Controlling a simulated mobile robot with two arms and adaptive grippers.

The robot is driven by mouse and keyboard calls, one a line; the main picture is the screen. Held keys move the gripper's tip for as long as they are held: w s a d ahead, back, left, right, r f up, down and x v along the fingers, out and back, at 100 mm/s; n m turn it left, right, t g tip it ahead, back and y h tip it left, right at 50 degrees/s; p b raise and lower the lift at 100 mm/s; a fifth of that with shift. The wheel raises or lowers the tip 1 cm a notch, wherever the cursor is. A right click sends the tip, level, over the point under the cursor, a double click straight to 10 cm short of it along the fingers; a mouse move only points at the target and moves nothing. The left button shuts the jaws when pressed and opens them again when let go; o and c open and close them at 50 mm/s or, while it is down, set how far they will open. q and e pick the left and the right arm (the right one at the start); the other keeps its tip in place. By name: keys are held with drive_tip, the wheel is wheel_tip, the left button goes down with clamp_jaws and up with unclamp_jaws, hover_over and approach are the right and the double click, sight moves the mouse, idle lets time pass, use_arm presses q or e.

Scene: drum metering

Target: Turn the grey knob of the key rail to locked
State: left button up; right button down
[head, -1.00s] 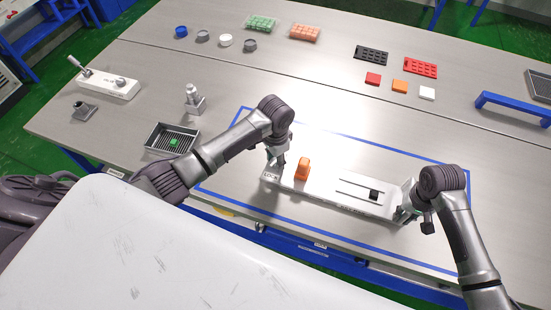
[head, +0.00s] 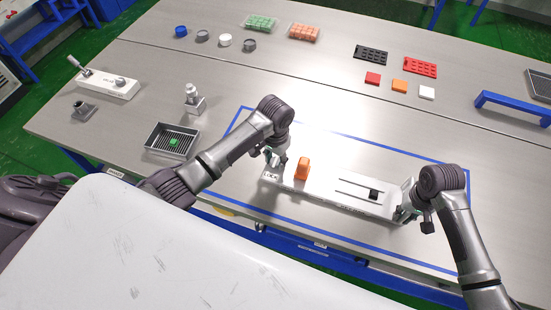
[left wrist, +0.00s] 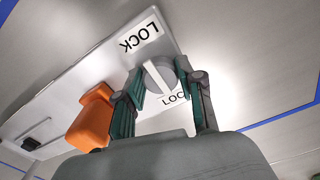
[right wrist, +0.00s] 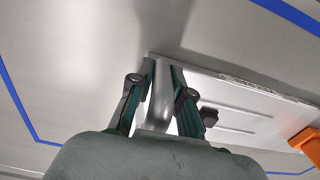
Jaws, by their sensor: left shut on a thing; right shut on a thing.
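The key rail (head: 325,192) is a long pale panel lying inside the blue tape outline. Two "LOCK" labels (left wrist: 139,36) flank the knob, one partly hidden. My left gripper (head: 275,165) is shut on the knob, one finger on either side (left wrist: 163,88). My right gripper (head: 404,213) is shut on a rounded silver grip (right wrist: 161,98) at the rail's right end. In the head view the knob is largely hidden by my left gripper.
An orange handle (head: 302,168) stands on the rail close beside my left gripper. A black slider (head: 373,194) sits in the rail's slot. A slotted tray (head: 172,139) lies left of my left arm.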

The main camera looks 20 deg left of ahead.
sight(276, 161)
use_arm(q)
drive_tip(key=o, duration=1.1)
drive_tip(key=shift+o, duration=0.2)
drive_tip(key=shift+r, duration=0.15)
wheel_tip(276, 161, up, 12)
use_arm(e)
drive_tip(key=c, duration=1)
unclamp_jaws()
drive_tip(key=shift+r, duration=0.15)
